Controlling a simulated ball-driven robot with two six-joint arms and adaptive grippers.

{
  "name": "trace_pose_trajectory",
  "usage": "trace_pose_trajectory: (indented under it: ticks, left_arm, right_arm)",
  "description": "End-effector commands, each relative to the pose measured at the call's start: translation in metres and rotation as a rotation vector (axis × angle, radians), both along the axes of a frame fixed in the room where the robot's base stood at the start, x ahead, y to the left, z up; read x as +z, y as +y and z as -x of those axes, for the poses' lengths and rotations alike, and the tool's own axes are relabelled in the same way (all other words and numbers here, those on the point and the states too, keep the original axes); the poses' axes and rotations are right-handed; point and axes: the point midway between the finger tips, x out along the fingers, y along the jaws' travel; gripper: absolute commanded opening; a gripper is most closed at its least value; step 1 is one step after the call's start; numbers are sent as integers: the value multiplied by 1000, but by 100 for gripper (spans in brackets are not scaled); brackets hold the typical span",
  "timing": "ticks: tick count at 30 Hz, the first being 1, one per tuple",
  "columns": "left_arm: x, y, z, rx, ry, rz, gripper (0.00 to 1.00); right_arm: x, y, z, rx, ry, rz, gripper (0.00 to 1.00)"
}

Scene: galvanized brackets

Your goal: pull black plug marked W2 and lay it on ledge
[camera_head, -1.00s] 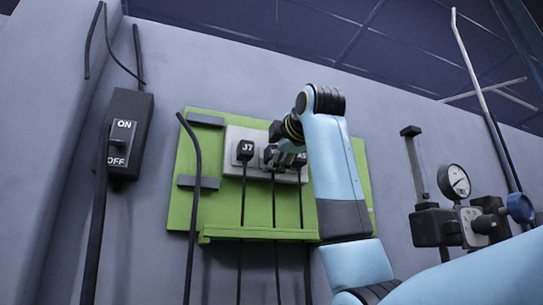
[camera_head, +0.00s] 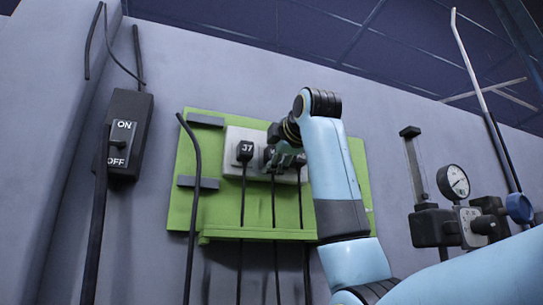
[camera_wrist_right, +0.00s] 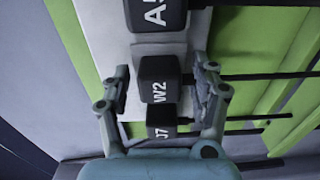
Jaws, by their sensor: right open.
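The black plug marked W2 (camera_wrist_right: 158,80) sits in the pale socket strip, in the middle of a row of three. In the head view it is mostly hidden behind my right gripper (camera_head: 284,158). In the right wrist view the open fingers of that gripper (camera_wrist_right: 164,88) stand on either side of W2, with a gap showing on both sides. The ledge (camera_head: 260,234) is the green lip along the bottom of the green board. My left gripper is not in view.
Plug J7 (camera_head: 245,150) and plug A5 (camera_wrist_right: 155,14) flank W2 closely. Black cables hang from the plugs past the ledge. A switch box (camera_head: 129,130) is at left, and a gauge (camera_head: 453,181) with valves at right. The ledge top looks clear apart from cables.

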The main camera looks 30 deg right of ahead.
Motion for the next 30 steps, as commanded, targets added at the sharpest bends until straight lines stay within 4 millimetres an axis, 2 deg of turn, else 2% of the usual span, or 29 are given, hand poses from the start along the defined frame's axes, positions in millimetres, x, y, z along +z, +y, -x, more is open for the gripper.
trace_pose_trajectory:
  ticks: [8,11,22,23,30]
  left_arm:
    - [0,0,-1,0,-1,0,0]
    - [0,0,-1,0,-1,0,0]
    - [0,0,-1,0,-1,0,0]
    - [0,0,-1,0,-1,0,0]
    - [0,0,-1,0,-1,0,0]
  right_arm:
    - [0,0,0,0,0,0,62]
    - [0,0,0,0,0,0,51]
    - [0,0,0,0,0,0,3]
    - [0,0,0,0,0,0,0]
    - [1,0,2,0,-1,0,0]
